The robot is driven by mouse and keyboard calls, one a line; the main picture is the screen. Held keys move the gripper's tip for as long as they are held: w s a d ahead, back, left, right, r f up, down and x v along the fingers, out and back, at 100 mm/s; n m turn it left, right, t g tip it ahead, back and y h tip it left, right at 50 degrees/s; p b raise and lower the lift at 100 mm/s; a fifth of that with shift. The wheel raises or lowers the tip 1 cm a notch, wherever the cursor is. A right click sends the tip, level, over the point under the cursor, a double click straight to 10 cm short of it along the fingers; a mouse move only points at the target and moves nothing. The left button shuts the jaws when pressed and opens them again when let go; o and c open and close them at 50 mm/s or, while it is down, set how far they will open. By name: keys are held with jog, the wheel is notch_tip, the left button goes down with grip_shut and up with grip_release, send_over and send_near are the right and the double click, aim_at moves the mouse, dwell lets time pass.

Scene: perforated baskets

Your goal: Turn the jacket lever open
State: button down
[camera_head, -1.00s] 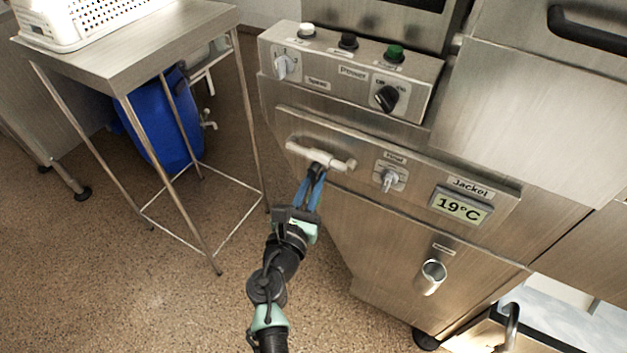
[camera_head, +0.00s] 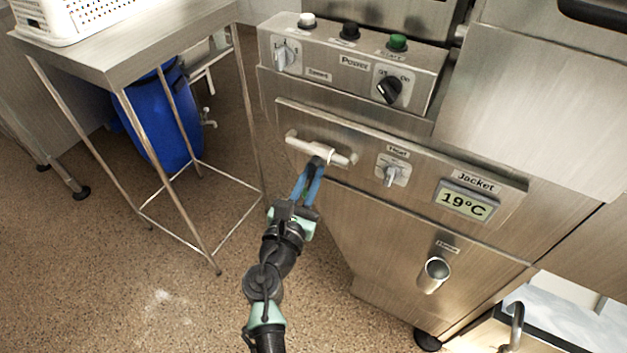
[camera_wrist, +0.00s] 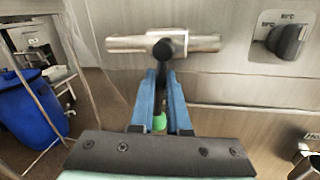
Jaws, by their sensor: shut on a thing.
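A pale metal valve bar (camera_head: 338,157) lies roughly level on the machine's front panel, left of the jacket display (camera_head: 465,204). A dark lever part with a rounded end stands out in front of the bar, clearest in the wrist view (camera_wrist: 167,48). My gripper (camera_head: 312,172) reaches up to it from below. Its blue fingers are shut on the dark lever part, which runs down between them in the wrist view (camera_wrist: 161,82). The fingers hide part of the lever. The display reads 19°C.
A heat knob (camera_head: 393,175) sits just right of the valve bar. A panel with buttons and a power knob (camera_head: 389,90) juts out above. A drain spout (camera_head: 433,275) is lower right. A steel table (camera_head: 120,62) stands left, with a blue barrel (camera_head: 165,125) behind its legs.

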jog(key=m+b, duration=0.2)
jog(key=b, duration=0.1)
jog(key=shift+w+a+f+m, duration=0.1)
jog(key=shift+w+a+m, duration=0.1)
jog(key=shift+a+m, duration=0.2)
jog(key=shift+w+a+r+m+t+h+b, duration=0.1)
jog(key=shift+a+r+m+t+h+b, duration=0.1)
jog(key=shift+m+b, duration=0.3)
jog(key=shift+w+a+r+m+t+h+b, duration=0.1)
jog(key=shift+m+t+b, duration=0.1)
jog(key=shift+m+b, duration=0.25)
jog(key=c, duration=0.9)
grip_release()
jog(key=shift+r, duration=0.1)
jog(key=shift+s, duration=0.15)
jog(key=v, duration=1.2)
jog(key=shift+s+p, duration=0.4)
jog(key=shift+p, duration=0.05)
